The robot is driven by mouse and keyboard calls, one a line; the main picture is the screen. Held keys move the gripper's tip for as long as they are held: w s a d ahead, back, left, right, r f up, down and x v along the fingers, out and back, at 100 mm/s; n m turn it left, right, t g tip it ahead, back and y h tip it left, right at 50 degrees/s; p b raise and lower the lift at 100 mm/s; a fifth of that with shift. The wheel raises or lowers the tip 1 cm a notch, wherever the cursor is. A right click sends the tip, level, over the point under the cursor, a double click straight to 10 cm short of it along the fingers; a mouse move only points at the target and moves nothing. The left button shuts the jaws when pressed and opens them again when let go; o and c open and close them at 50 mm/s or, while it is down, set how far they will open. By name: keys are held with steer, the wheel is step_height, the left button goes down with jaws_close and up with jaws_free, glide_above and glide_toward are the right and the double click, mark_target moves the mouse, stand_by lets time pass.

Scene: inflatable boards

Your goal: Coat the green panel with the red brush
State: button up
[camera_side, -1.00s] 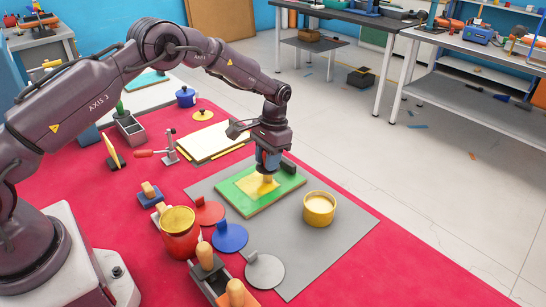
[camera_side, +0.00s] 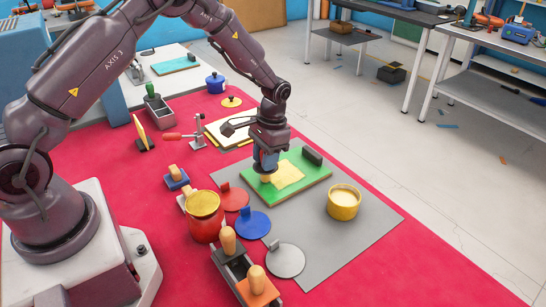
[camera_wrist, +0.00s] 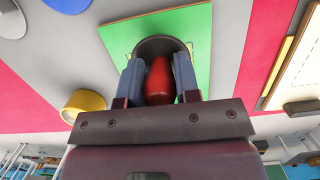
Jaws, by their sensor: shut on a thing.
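The green panel (camera_side: 312,187) lies on the grey mat with a yellow coated patch (camera_side: 288,176) near its middle. A dark block sits at its far right corner. My gripper (camera_side: 266,166) is low over the panel's left part, beside the patch. In the wrist view, my gripper (camera_wrist: 158,88) is shut on the red handle of the brush (camera_wrist: 158,80). The brush's broad dark head hides part of the green panel (camera_wrist: 120,38). In the side view, a yellowish tip shows under my gripper; whether it touches the panel is unclear.
A yellow pot (camera_side: 343,207) stands right of the panel on the grey mat (camera_side: 325,240). Red, blue and grey lids (camera_side: 253,224) lie to the left. A red-orange pot (camera_side: 205,226) and wooden-handled tools (camera_side: 229,242) stand nearby. A clamp (camera_side: 196,133) stands behind.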

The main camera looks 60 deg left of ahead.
steer(key=shift+w, duration=4.95)
steer(key=shift+s+a, duration=0.2)
steer(key=shift+a, duration=0.65)
steer(key=shift+s, duration=4.65)
steer(key=shift+s+r, duration=0.1)
steer(key=shift+s, duration=0.05)
steer(key=shift+d+r, duration=0.1)
steer(key=shift+r, duration=3.85)
